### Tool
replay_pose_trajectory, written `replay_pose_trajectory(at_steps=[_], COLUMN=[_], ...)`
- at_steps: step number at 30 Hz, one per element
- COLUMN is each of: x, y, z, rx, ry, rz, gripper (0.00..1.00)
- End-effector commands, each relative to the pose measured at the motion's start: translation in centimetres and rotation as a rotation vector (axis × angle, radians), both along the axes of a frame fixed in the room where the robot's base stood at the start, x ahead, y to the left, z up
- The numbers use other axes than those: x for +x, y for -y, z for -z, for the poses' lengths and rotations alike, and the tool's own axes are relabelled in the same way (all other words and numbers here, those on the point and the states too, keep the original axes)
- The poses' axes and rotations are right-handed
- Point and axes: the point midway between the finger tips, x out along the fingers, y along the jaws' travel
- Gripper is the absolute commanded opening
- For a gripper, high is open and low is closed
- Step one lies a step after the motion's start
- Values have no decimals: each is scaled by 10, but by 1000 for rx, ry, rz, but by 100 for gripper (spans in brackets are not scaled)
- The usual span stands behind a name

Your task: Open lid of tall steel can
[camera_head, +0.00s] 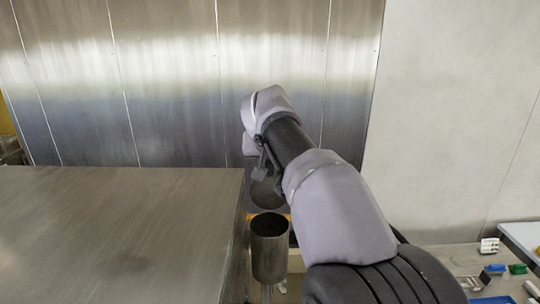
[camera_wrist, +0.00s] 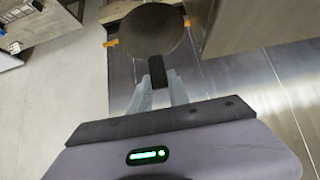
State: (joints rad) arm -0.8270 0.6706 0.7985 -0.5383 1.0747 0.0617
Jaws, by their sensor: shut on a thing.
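The tall steel can (camera_head: 270,258) stands upright beside the right edge of the steel table, and its dark open mouth shows. A round dark disc, the lid (camera_head: 267,194), appears just behind and above the can's mouth, below my gripper (camera_head: 262,172). In the wrist view, my gripper (camera_wrist: 158,78) is shut on a black grip piece at the near edge of the round lid (camera_wrist: 152,30). The lid's face shows clear of the mouth. I cannot tell whether it is still joined to the can, which is hidden in the wrist view.
A wide steel table (camera_head: 110,235) fills the left. Steel wall panels (camera_head: 170,80) stand behind, close to my arm. A pale wall (camera_head: 460,110) is at the right. Small blue and green items (camera_head: 517,268) lie at the lower right. Orange pieces (camera_wrist: 111,43) show beside the lid.

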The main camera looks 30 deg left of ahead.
Motion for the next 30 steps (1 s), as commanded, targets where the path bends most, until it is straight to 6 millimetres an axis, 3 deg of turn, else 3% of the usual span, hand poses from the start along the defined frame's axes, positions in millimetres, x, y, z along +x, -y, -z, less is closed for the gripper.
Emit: replay_pose_trajectory(at_steps=[11, 12, 15, 25, 30], x=[0, 0, 0, -1, -18], y=[0, 0, 0, 0, 10], z=[4, 4, 3, 0, -19], rx=[-6, -5, -5, -3, 1], ry=[-11, -11, -10, -5, -4], rz=[1, 0, 0, -1, -1], gripper=[0, 24, 43, 44, 44])
